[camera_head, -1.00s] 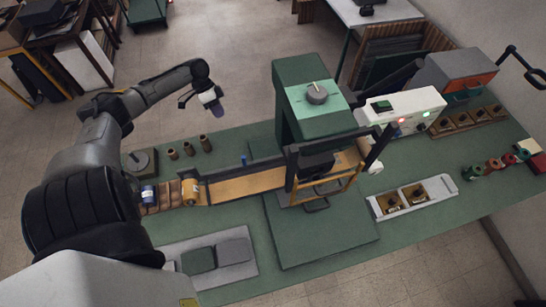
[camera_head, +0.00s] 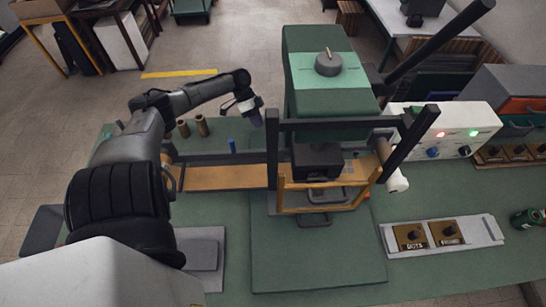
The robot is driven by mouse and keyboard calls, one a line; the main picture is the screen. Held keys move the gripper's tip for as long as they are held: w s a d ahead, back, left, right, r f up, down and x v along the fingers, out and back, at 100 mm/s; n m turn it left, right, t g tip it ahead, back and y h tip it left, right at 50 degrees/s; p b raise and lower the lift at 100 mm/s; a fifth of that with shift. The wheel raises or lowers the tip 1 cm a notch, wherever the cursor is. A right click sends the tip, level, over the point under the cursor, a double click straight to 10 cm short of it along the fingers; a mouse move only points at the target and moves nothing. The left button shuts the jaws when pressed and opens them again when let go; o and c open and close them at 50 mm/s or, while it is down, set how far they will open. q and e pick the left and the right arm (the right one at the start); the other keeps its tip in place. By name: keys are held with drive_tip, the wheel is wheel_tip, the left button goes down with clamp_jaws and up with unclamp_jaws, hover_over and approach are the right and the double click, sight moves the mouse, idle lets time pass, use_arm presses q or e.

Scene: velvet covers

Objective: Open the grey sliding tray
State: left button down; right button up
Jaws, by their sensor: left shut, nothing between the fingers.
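The green press (camera_head: 310,85) stands near the middle of the bench. Low at its front, behind a yellow-brown frame (camera_head: 318,210), are a dark block (camera_head: 317,160) and grey loop handles (camera_head: 304,221); the grey sliding tray seems to be here, but its body is mostly hidden and I cannot tell how far it is out. My left gripper (camera_head: 254,117) is shut and empty, pointing down in the air left of the press, apart from the handles. My right gripper is not in view.
A brown strip (camera_head: 225,177) runs across the bench into the press. Dark upright bars (camera_head: 272,155) flank the press front. Brown cylinders (camera_head: 202,126) stand at the left. A white tray with knobs (camera_head: 488,228) and a lit control box (camera_head: 447,118) are at the right.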

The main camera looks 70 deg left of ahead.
use_arm(q)
drive_tip(key=x, duration=1)
drive_tip(key=shift+f+b, duration=0.1)
drive_tip(key=shift+b, duration=0.3)
drive_tip(key=shift+s+d+p, duration=0.25)
drive_tip(key=shift+d+p, duration=0.4)
drive_tip(key=shift+d, duration=0.4)
drive_tip(key=shift+s+d+f, duration=0.1)
drive_tip(key=shift+s+d, duration=0.15)
drive_tip(key=shift+d, duration=0.7)
drive_tip(key=shift+p, duration=0.35)
